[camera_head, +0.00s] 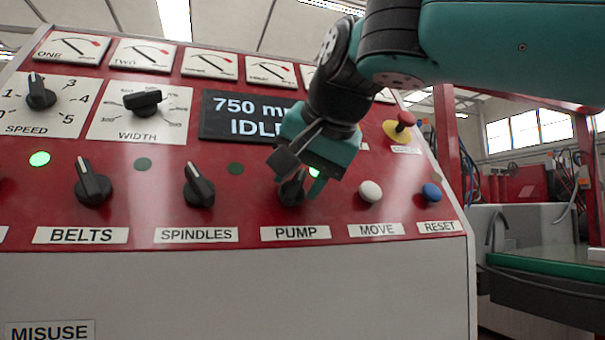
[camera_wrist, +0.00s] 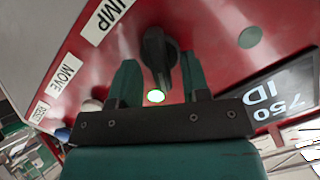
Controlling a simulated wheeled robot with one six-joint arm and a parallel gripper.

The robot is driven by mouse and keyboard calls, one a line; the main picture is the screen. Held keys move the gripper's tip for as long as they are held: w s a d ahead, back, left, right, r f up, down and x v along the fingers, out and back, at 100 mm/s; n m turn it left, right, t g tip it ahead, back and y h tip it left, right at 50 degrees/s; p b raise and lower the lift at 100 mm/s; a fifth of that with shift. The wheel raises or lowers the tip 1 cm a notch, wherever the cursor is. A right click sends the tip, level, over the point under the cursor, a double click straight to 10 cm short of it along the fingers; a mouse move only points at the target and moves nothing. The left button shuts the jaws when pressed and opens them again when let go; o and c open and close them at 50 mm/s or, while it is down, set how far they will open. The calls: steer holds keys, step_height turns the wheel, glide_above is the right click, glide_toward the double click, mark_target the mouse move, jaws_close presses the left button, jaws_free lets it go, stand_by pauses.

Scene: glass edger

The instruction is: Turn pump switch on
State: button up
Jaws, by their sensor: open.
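The pump switch (camera_head: 292,192) is a black rotary knob above the PUMP label (camera_head: 295,233), on the red panel. In the head view my gripper partly covers it, so its pointer direction is hard to tell there. My gripper (camera_head: 300,178) is open in front of the knob. In the wrist view the knob (camera_wrist: 157,48) shows between the two green fingers (camera_wrist: 157,75), with gaps on both sides; it does not look gripped.
A white MOVE button (camera_head: 370,191) and blue RESET button (camera_head: 431,192) are to the right. The display (camera_head: 228,116) reads IDLE. A red emergency button (camera_head: 403,122) sticks out above.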

steer(key=p+v, duration=0.7)
steer(key=v, duration=1)
steer(key=shift+r+p, duration=0.2)
steer(key=shift+p, duration=0.15)
